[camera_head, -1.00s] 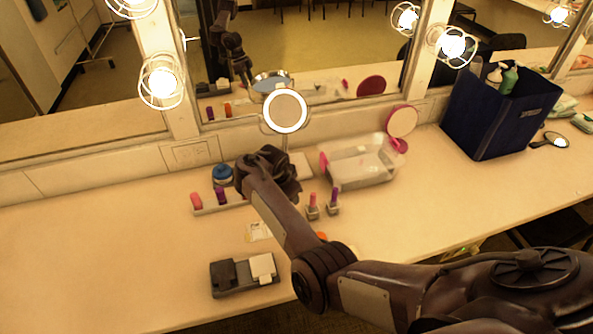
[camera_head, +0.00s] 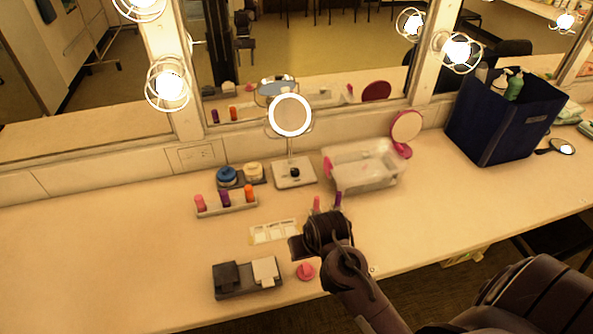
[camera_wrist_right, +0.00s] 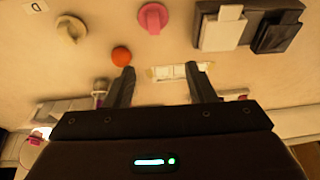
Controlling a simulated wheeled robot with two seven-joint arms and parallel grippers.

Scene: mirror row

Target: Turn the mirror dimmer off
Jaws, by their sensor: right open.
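The round mirror (camera_head: 290,115) stands on a pale base and its ring is lit. A small black knob (camera_head: 295,173) sits on that base. On the counter's front part are a pink knob (camera_head: 305,271), also in the wrist view (camera_wrist_right: 153,17), and a cream knob (camera_wrist_right: 70,29) beside a card with a letter. An orange ball-shaped top (camera_wrist_right: 121,56) lies near them. I cannot tell which control is the dimmer. My right gripper (camera_head: 302,246) is above the counter, behind the pink knob. In the wrist view its fingers (camera_wrist_right: 160,72) are apart and empty. My left gripper is not in view.
A box with a dark and a white rocker (camera_head: 247,278) sits left of the pink knob. A pale strip (camera_head: 274,231) lies behind it. A lipstick rack (camera_head: 227,204), clear bin (camera_head: 365,167) and blue bag (camera_head: 500,115) stand farther back. The counter's left is clear.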

